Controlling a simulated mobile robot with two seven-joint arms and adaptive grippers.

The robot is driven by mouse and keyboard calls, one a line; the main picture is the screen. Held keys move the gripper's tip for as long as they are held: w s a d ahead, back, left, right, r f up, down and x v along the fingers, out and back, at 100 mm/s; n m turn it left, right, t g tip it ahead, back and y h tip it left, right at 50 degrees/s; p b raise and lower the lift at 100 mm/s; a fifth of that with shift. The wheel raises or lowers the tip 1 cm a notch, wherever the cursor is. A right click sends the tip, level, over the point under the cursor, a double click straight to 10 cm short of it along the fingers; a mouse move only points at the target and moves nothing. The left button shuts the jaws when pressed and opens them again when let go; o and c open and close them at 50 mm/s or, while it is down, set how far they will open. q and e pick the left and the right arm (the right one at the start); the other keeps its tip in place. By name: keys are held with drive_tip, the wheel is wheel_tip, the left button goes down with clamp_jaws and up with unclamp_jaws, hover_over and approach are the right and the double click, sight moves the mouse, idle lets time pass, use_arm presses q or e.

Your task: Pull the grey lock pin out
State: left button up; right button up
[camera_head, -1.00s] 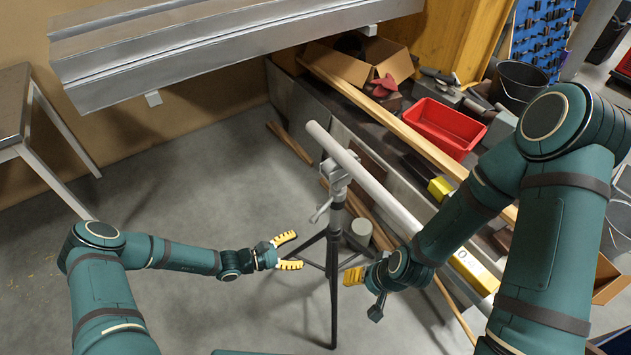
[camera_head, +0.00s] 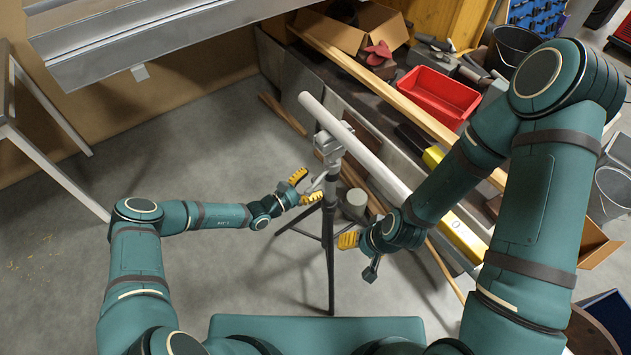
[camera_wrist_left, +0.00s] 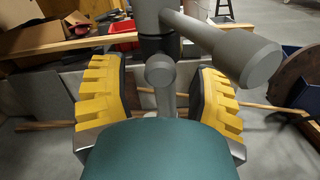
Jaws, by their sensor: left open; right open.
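A grey pin with a round end (camera_wrist_left: 160,72) shows in the left wrist view, between the two yellow fingers of my left gripper (camera_wrist_left: 160,95). The fingers stand apart on either side of it and do not touch it. In the head view my open left gripper (camera_head: 307,187) is at the left side of the stand's head (camera_head: 328,147); the pin is too small there to tell from the clamp lever. A thicker grey handle (camera_wrist_left: 245,55) juts out to the right above the pin. My right gripper (camera_head: 348,240) is open and empty, right of the stand's post.
A long pale tube (camera_head: 345,130) lies tilted on the stand's head, running down behind my right arm. The tripod post (camera_head: 330,260) stands on the floor. A red bin (camera_head: 438,95) and a cardboard box (camera_head: 345,30) are behind.

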use_arm(q)
drive_tip(key=shift+x, duration=0.85)
drive_tip(key=shift+o, duration=0.2)
clamp_jaws()
drive_tip(key=p+v, duration=0.1)
drive_tip(key=v, duration=0.1)
drive_tip(key=shift+s+a, duration=0.25)
drive_tip(key=shift+a, duration=0.1)
drive_tip(key=shift+c, duration=0.2)
unclamp_jaws()
drive_tip(key=shift+a, duration=0.1)
drive_tip(key=v, duration=1.2)
